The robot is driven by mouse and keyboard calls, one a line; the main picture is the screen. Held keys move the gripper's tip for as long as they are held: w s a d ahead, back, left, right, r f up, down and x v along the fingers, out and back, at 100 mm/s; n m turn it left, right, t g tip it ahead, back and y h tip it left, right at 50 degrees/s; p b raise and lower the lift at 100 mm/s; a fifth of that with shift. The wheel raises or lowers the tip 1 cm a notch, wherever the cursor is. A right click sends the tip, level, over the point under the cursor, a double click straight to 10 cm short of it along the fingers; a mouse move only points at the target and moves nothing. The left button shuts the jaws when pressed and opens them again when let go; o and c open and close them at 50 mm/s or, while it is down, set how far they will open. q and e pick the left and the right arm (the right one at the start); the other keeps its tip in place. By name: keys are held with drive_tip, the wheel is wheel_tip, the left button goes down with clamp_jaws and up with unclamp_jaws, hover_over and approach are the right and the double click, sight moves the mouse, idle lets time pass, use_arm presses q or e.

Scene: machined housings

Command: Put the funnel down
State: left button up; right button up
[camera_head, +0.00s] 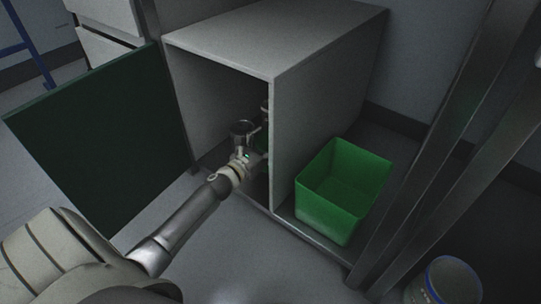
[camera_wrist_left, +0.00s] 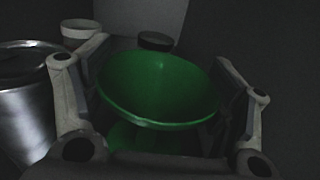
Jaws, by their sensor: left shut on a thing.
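The green funnel (camera_wrist_left: 158,88) sits between the two fingers of my left gripper (camera_wrist_left: 157,80) in the left wrist view, its wide mouth facing the camera. The gripper is shut on it. In the head view my left gripper (camera_head: 257,158) reaches into the open front of the grey cabinet (camera_head: 305,50). The funnel is mostly hidden there by the gripper and the cabinet's side wall. Whether its underside touches the cabinet floor cannot be told. My right gripper is not in view.
A metal container (camera_wrist_left: 22,105) stands close left of the gripper. A pale tub (camera_wrist_left: 80,32) and a dark round-topped item (camera_wrist_left: 155,41) are behind the funnel. The dark green door (camera_head: 105,135) hangs open. A green bin (camera_head: 330,215) stands right of the cabinet.

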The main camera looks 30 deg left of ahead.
use_arm(q)
drive_tip(key=shift+f+b, duration=1.45)
drive_tip(key=shift+f, duration=0.25)
drive_tip(key=shift+f, duration=0.2)
drive_tip(key=o, duration=1)
drive_tip(key=shift+r, duration=0.1)
drive_tip(key=shift+s+r, duration=0.1)
drive_tip(key=shift+s, duration=0.05)
drive_tip(key=s+p, duration=0.1)
drive_tip(key=s, duration=0.3)
drive_tip(key=s+p, duration=0.1)
drive_tip(key=s, duration=0.2)
drive_tip(key=s+a+p, duration=0.1)
drive_tip(key=s, duration=0.3)
drive_tip(key=shift+s, duration=0.35)
drive_tip(key=shift+r+p, duration=0.1)
drive_tip(key=shift+p, duration=0.2)
